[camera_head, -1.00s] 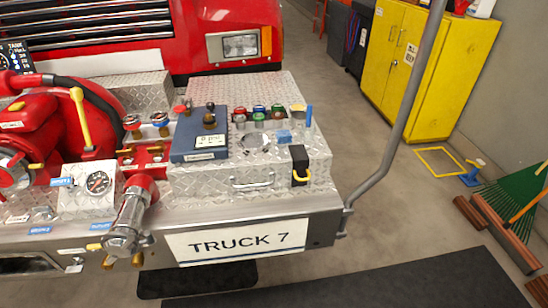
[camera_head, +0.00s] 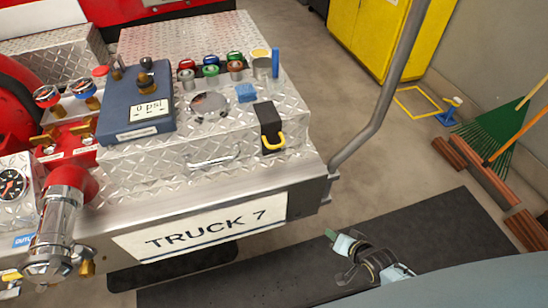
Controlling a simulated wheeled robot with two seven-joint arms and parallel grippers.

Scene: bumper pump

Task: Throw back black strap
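The black strap (camera_head: 266,118) is at the right end of the diamond-plate box's front edge, with a yellow loop (camera_head: 275,143) at its lower end. It lies over the edge and hangs down the front face. My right gripper (camera_head: 337,240) shows at the lower right, over the dark floor mat. It is below and to the right of the strap, well apart from it. Its fingers are small and seen at a slant, so their opening is unclear. My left gripper is out of view.
The diamond-plate box (camera_head: 225,160) bears a blue gauge unit (camera_head: 130,105), several coloured caps and a blue upright piece (camera_head: 275,63). A grey bent pole (camera_head: 385,100) rises right of the bumper. A red pump with chrome fittings (camera_head: 55,225) is at left.

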